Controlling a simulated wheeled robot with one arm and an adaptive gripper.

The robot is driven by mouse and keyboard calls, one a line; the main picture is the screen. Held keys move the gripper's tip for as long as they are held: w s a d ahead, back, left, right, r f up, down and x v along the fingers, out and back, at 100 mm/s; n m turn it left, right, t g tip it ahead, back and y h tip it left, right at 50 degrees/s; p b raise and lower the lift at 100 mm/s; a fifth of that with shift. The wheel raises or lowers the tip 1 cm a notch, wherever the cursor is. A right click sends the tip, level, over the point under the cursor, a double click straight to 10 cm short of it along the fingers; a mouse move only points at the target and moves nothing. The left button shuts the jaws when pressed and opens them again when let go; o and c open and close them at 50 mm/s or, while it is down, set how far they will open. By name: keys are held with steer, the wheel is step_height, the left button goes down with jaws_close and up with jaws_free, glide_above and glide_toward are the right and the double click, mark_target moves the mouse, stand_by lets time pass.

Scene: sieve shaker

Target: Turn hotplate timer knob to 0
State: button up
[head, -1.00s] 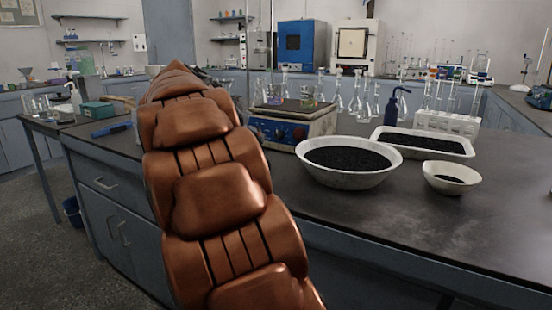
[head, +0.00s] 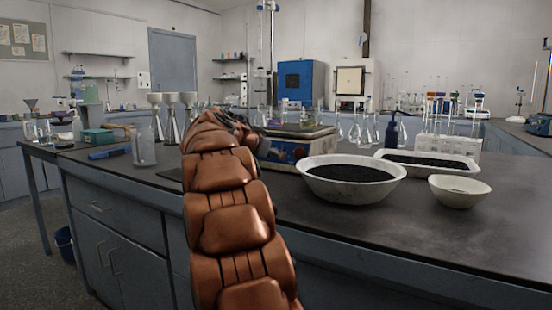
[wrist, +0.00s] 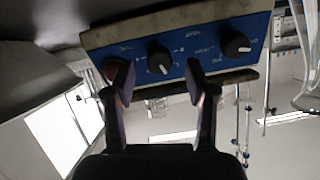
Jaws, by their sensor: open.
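The hotplate (head: 318,135) has a blue front panel (head: 287,152), partly hidden by my arm in the head view. In the wrist view the panel (wrist: 192,42) fills the upper middle, upside down. The printed labels are too blurred to tell which knob is the timer.
A large white bowl of black grains (head: 350,187), a white tray (head: 428,162) and a small bowl (head: 459,191) stand right of the hotplate. Glass flasks (head: 365,130) and a blue bottle (head: 392,130) stand behind. A clear beaker (head: 144,148) is left of my arm.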

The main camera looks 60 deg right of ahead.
steer(key=shift+x, duration=1.4)
steer(key=shift+c, duration=0.5)
jaws_close()
